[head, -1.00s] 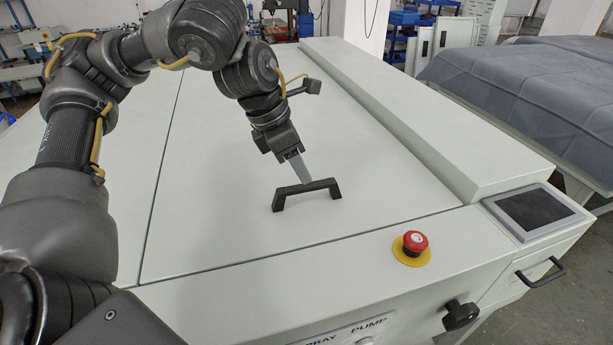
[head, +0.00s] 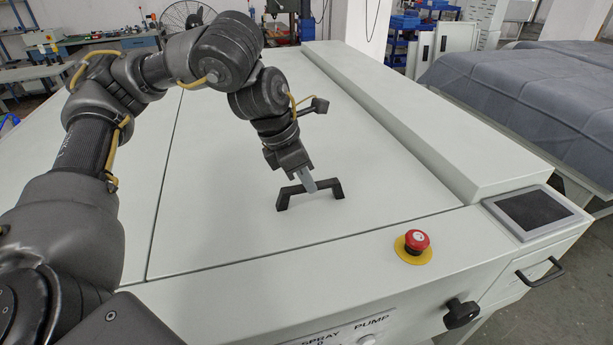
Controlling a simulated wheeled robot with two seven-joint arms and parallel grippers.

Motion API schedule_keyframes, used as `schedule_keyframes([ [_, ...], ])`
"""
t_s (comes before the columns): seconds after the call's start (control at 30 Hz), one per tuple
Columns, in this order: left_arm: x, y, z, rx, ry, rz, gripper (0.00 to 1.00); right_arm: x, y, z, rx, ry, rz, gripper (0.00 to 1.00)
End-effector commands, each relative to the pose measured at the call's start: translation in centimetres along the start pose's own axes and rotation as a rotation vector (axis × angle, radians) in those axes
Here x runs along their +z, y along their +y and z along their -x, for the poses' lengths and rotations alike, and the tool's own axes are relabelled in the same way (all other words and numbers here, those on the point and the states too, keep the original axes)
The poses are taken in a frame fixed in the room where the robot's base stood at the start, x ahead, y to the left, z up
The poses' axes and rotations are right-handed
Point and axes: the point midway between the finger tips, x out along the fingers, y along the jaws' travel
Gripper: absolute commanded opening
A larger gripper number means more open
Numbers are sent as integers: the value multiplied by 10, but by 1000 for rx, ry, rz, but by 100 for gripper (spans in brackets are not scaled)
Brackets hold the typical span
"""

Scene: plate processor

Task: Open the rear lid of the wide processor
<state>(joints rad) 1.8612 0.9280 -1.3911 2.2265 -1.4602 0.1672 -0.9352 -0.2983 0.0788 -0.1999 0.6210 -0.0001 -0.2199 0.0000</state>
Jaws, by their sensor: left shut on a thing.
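The wide processor (head: 405,295) is a large pale grey machine filling the middle of the head view. Its top carries a broad flat lid (head: 235,130) that lies flush, with seams at its left and front edges. A black bar handle (head: 289,190) stands on this lid near its front edge. My left gripper (head: 309,186) comes down from above and is shut on the handle, near the middle of its bar. The finger in front hides a small part of the bar. My right gripper is out of view.
A red emergency button on a yellow disc (head: 411,243) and a black knob (head: 460,313) sit at the front. A dark screen (head: 532,209) is at the right. A raised ledge (head: 430,125) runs along the lid's right side.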

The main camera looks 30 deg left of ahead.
Motion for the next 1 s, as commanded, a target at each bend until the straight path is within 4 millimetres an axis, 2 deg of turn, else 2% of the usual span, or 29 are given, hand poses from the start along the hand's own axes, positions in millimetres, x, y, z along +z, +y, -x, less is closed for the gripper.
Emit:
schedule_keyframes([
  [0.27,1,0,2,0,3,0,0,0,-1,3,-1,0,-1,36],
  [0.47,10,0,16,0,33,1,0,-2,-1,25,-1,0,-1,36],
  [0.67,29,0,41,1,107,-1,0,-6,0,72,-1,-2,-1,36],
  [1.0,77,0,83,5,292,-1,0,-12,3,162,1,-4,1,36],
])
